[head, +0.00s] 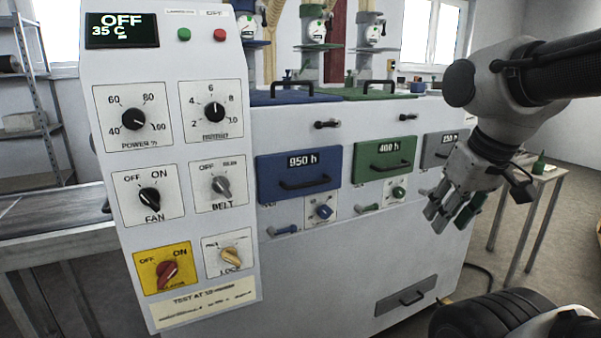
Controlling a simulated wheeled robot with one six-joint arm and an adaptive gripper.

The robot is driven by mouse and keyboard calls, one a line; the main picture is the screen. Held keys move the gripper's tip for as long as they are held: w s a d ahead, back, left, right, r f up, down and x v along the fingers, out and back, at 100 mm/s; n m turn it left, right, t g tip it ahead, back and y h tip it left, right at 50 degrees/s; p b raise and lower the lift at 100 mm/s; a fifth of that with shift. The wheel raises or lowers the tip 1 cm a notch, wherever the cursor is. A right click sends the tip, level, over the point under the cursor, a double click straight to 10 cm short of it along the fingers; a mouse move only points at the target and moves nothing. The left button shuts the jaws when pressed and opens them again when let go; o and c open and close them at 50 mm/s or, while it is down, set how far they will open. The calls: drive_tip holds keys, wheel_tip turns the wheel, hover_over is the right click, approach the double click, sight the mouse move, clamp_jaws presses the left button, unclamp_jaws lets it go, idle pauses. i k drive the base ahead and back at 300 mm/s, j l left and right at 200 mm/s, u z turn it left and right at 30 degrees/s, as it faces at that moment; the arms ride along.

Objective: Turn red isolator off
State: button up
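The red isolator knob (168,272) sits on a yellow plate (147,284) at the lower left of the white control panel. Its plate is marked OFF on the left and ON on the right. The knob's grip is tilted and its upper end seems to lean right, toward ON. My gripper (450,214) is at the right of the head view, far from the knob, in front of the machine's right side. Its fingers point down and left, are spread apart, and hold nothing that I can see.
Above the isolator are the FAN knob (150,199) and POWER knob (133,119). The LOCK knob (231,256) is close on its right. The display (121,30) reads OFF, 35 C. Drawers with handles, such as the blue drawer (299,164), line the machine's front.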

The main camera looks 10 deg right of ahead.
sight(167, 269)
drive_tip(key=k+l+u, duration=0.15)
drive_tip(key=u, duration=0.2)
drive_tip(key=k+u, duration=0.2)
drive_tip(key=u, duration=0.15)
drive_tip(key=k+l+u, duration=0.1)
drive_tip(key=u, duration=0.25)
drive_tip(key=k, duration=0.1)
